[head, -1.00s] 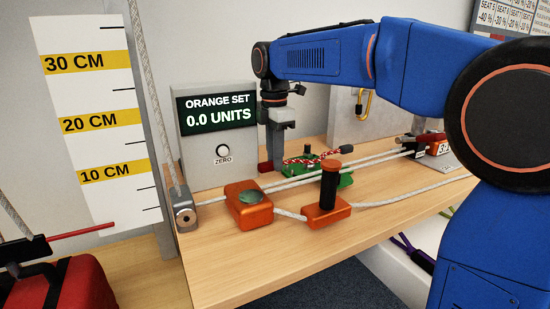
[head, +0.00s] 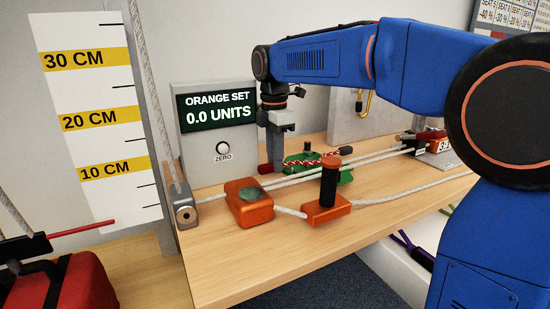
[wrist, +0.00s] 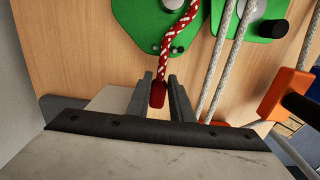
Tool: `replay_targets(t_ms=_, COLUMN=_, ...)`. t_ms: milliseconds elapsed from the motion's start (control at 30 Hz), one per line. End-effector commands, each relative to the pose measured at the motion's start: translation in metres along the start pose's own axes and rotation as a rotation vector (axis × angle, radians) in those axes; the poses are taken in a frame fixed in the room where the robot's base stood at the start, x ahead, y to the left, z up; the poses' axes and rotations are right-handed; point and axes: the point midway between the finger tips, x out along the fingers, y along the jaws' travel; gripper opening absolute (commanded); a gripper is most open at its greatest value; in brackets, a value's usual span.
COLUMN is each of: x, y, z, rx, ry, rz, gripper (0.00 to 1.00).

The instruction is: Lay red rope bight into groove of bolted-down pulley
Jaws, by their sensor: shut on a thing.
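My gripper (wrist: 159,95) is shut on the dark red end of the red-and-white rope (wrist: 173,50), with a finger on either side of it. In the head view my gripper (head: 272,165) is low at the back of the bench, left of the green hardware. The red rope (head: 315,162) runs right from it across the green hardware (head: 292,166) to a black end. In the wrist view the rope passes over a green plate (wrist: 132,18) with a round part at the top edge. Whether the rope sits in a groove there cannot be told.
Pale ropes (head: 370,160) run along the bench in front of the green hardware. An orange pulley block (head: 248,203) and an orange block with a black post (head: 328,195) stand nearer. A display box (head: 216,120) reads 0.0 units. The front bench top is clear.

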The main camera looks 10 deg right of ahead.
Motion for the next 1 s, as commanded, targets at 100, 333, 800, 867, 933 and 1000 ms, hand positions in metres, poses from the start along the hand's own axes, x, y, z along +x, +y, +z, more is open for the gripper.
replay_targets(t_ms=100, x=0.003, y=0.0, z=0.0, rx=0.0, ry=0.0, rz=0.0, gripper=0.06)
replay_targets(t_ms=333, x=0.007, y=0.0, z=0.0, rx=0.0, ry=0.0, rz=-0.001, gripper=0.06)
replay_targets(t_ms=800, x=0.013, y=0.0, z=0.0, rx=0.0, ry=0.0, rz=0.0, gripper=0.42)
replay_targets(t_ms=867, x=0.013, y=0.0, z=0.0, rx=0.0, ry=0.0, rz=0.0, gripper=0.42)
replay_targets(t_ms=933, x=0.013, y=0.0, z=0.0, rx=0.0, ry=0.0, rz=0.0, gripper=0.42)
replay_targets(t_ms=1000, x=0.013, y=0.0, z=0.0, rx=0.0, ry=0.0, rz=-0.001, gripper=0.42)
